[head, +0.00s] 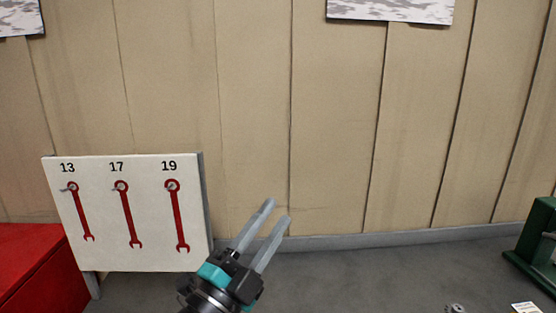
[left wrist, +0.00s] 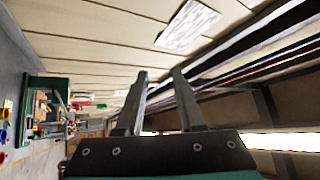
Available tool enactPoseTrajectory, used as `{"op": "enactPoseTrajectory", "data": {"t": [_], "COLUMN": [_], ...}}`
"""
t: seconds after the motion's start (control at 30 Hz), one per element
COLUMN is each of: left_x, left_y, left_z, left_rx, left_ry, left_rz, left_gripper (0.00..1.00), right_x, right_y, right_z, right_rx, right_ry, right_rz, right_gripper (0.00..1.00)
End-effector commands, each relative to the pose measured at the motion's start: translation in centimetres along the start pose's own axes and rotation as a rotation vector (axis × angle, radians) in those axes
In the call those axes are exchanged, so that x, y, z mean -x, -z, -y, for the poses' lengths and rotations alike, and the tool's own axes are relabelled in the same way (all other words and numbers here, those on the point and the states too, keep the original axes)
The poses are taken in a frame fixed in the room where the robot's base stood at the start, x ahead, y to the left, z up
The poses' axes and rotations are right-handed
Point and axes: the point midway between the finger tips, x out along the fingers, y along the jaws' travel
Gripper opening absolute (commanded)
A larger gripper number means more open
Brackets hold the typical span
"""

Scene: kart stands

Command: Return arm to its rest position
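My left gripper (head: 277,211) reaches up from the bottom middle of the head view, just right of the white board. Its two grey fingers are apart with nothing between them. The same open, empty fingers show in the left wrist view (left wrist: 159,73). My right gripper is in neither view.
A white board (head: 130,258) marked 13, 17 and 19 bears three red wrench shapes on pegs. A red box (head: 40,270) stands at the left and a green stand (head: 538,240) at the right. A wooden wall (head: 330,130) rises behind; grey floor between is mostly clear.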

Motion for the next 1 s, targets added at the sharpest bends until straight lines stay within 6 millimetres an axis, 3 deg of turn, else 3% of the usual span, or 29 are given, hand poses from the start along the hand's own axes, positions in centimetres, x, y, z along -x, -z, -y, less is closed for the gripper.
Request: {"op": "enactPoseTrajectory", "data": {"t": [0.1, 0.2, 0.27, 0.4, 0.53, 0.7, 0.93, 1.0], "left_x": [3.0, 6.5, 9.0, 16.2, 23.4, 31.1, 39.0, 39.4], "left_y": [-5.0, -8.6, -10.4, -13.0, -13.0, -10.7, -5.7, -7.3], "left_z": [-0.8, -2.5, -3.9, -7.7, -11.2, -14.3, -16.3, -18.8], "left_rx": [0.179, 0.318, 0.399, 0.578, 0.729, 0.876, 1.020, 1.009], "left_ry": [0.001, -0.021, -0.045, -0.131, -0.240, -0.389, -0.589, -0.587], "left_rz": [0.278, 0.508, 0.645, 0.961, 1.232, 1.500, 1.768, 1.762], "left_gripper": [0.37, 0.37, 0.37, 0.37, 0.37, 0.37, 0.37, 0.37], "right_x": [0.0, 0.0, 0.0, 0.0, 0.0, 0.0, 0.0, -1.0], "right_y": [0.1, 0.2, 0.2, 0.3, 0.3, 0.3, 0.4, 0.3], "right_z": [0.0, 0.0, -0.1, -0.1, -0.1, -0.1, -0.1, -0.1], "right_rx": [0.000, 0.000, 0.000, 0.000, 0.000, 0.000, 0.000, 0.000], "right_ry": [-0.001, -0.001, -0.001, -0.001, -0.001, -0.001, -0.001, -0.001], "right_rz": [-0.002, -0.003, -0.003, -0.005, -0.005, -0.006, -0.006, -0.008], "right_gripper": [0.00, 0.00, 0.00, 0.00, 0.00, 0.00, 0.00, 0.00]}}
